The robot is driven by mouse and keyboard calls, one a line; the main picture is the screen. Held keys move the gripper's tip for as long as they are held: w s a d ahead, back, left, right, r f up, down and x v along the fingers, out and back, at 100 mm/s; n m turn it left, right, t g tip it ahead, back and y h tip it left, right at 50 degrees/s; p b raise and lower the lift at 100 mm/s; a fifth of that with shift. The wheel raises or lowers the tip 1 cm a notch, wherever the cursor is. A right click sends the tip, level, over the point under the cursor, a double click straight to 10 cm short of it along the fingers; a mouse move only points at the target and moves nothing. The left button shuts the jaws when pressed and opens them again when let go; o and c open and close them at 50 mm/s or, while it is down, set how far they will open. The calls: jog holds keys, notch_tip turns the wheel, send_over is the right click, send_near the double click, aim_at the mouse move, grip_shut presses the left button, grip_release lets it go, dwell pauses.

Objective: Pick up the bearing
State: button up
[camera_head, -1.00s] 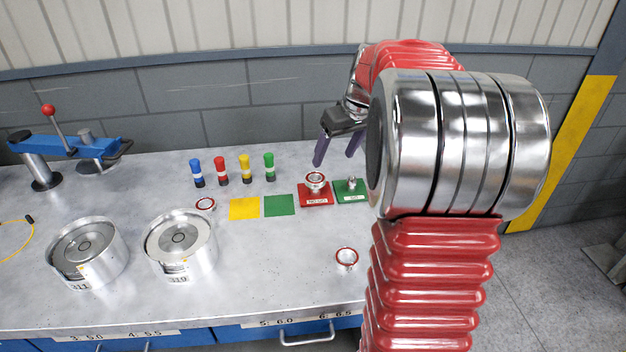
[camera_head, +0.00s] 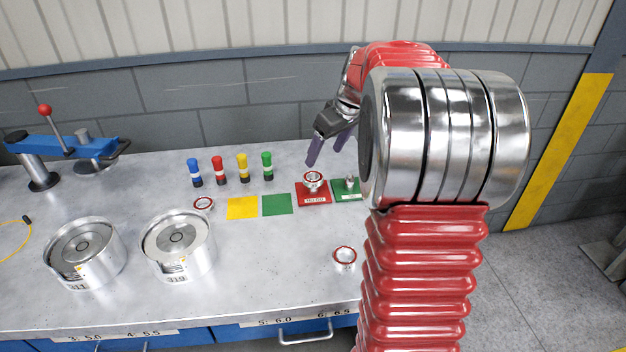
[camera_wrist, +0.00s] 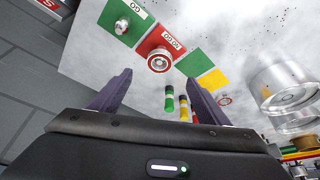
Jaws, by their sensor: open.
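Three red-and-silver ring bearings are on the bench in the head view. One bearing (camera_head: 312,180) sits on the red pad (camera_head: 309,200), which carries a NO GO label. A second bearing (camera_head: 203,203) lies left of the yellow square. A third bearing (camera_head: 344,256) lies alone near the front edge. My gripper (camera_head: 325,153) is open and empty, above the bench near the red pad. In the wrist view, the pad's bearing (camera_wrist: 158,61) appears just beyond and between my open fingers (camera_wrist: 160,80). Another bearing (camera_wrist: 225,100) shows farther right.
A green GO pad (camera_head: 347,194) holds a small metal part. Several coloured cylinders (camera_head: 218,170) stand behind the yellow (camera_head: 242,208) and green (camera_head: 278,204) squares. Two metal drums (camera_head: 178,246) and a blue press (camera_head: 65,146) are on the left. The front middle is clear.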

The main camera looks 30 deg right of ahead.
send_near(313, 178)
jog(key=shift+x, duration=1.1)
jog(key=shift+x, duration=2.6)
jog(key=shift+c, duration=0.3)
jog(key=c, duration=1.4)
jog(key=shift+o, duration=0.2)
jog(key=shift+r, duration=0.15)
notch_tip(313, 178, up, 10)
